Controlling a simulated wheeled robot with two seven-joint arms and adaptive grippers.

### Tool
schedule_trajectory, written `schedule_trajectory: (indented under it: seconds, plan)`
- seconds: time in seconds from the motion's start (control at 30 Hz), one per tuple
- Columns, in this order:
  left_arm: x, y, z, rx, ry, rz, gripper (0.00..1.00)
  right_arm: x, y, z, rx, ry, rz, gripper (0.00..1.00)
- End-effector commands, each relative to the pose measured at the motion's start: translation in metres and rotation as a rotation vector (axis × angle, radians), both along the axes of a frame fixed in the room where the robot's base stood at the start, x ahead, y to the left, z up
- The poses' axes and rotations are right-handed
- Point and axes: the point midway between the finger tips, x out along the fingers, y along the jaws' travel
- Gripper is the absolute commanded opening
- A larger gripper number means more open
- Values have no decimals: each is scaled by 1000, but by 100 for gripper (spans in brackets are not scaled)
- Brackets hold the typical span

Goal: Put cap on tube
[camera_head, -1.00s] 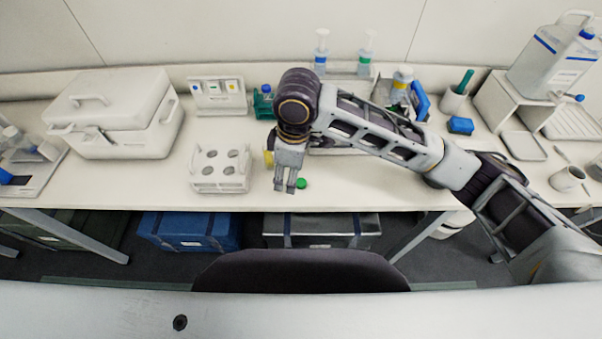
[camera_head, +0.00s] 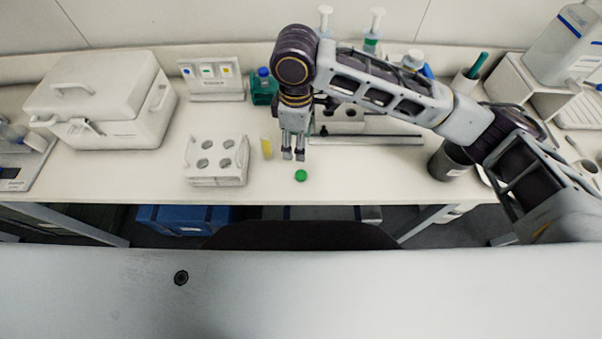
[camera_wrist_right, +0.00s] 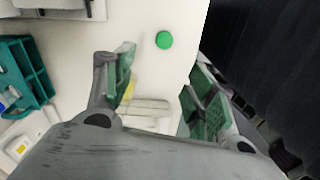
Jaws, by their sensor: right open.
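A small round green cap (camera_head: 300,175) lies on the white bench near its front edge. It also shows in the right wrist view (camera_wrist_right: 164,40), beyond my fingertips. My right gripper (camera_head: 293,156) points down just behind the cap. Its fingers are apart and empty in the right wrist view (camera_wrist_right: 158,68). A yellow tube (camera_head: 266,147) is left of the gripper, between it and the white rack. In the right wrist view a bit of yellow (camera_wrist_right: 130,90) shows, mostly hidden by a finger. My left gripper is not in view.
A white tube rack (camera_head: 216,178) with round holes stands left of the tube. A white lidded box (camera_head: 95,105), a teal rack (camera_head: 264,92) and a dark cup (camera_head: 448,162) stand further out. Bench around the cap is clear; the front edge is close.

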Motion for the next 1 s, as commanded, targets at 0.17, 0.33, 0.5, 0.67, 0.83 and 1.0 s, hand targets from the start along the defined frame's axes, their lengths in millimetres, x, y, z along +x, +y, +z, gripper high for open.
schedule_trajectory:
  seconds: [0.17, 0.33, 0.5, 0.67, 0.83, 1.0]
  plan:
    - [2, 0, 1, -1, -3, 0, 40, -1, 0, -12, -1, 3, 0, 56]
    - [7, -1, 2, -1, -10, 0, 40, -1, -1, -33, -2, 4, -1, 56]
    - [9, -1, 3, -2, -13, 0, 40, -1, -1, -56, -2, 4, -2, 56]
    - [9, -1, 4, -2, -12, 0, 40, -1, -1, -74, -1, 2, 0, 56]
    - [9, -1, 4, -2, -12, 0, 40, -1, -1, -84, -1, 1, 0, 56]
    - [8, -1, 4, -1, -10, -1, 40, -1, -1, -85, 0, 0, 0, 56]
